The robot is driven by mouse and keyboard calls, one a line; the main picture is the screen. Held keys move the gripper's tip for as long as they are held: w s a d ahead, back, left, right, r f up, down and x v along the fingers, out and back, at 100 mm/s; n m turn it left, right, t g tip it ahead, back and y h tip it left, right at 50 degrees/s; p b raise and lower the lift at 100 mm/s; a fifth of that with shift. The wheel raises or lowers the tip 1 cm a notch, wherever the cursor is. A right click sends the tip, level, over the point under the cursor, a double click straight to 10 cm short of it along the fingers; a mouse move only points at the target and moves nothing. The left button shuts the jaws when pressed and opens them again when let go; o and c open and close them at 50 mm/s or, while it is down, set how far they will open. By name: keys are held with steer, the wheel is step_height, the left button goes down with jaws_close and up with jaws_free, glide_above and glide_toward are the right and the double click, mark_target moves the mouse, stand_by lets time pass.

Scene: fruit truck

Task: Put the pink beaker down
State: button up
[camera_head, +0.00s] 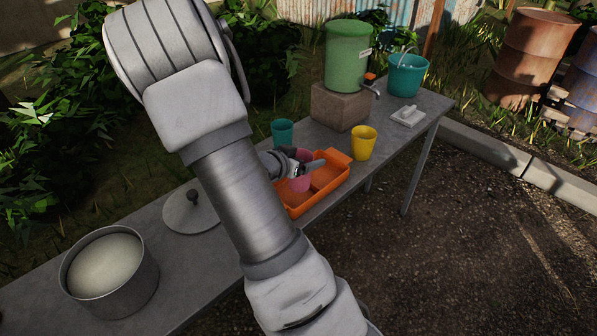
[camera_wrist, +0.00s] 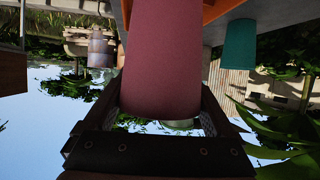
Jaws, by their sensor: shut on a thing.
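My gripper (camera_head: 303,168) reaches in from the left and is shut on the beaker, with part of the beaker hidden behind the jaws. In the wrist view, which looks upside down, the pink beaker (camera_wrist: 163,60) fills the middle between the two fingers of my gripper (camera_wrist: 165,112). A piece of the orange tray (camera_wrist: 222,8) shows at the top edge.
A teal beaker (camera_head: 282,133) stands behind the tray and a yellow beaker (camera_head: 362,144) to its right. A green dispenser (camera_head: 347,58) on a block, a teal bucket (camera_head: 406,77), a lid (camera_head: 191,212) and a pot (camera_head: 145,285) share the narrow grey table (camera_head: 425,110).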

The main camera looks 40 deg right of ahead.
steer(key=shift+w+a+f, duration=0.2)
steer(key=shift+w+f, duration=0.35)
steer(key=shift+w, duration=0.35)
steer(key=shift+w+f, duration=0.1)
steer(key=shift+f, duration=0.1)
steer(key=shift+f+b, duration=0.7)
steer(key=shift+f, duration=1.1)
steer(key=shift+f, duration=0.1)
steer(key=shift+f, duration=0.15)
steer(key=o, duration=1.2)
steer(key=shift+c, duration=0.2)
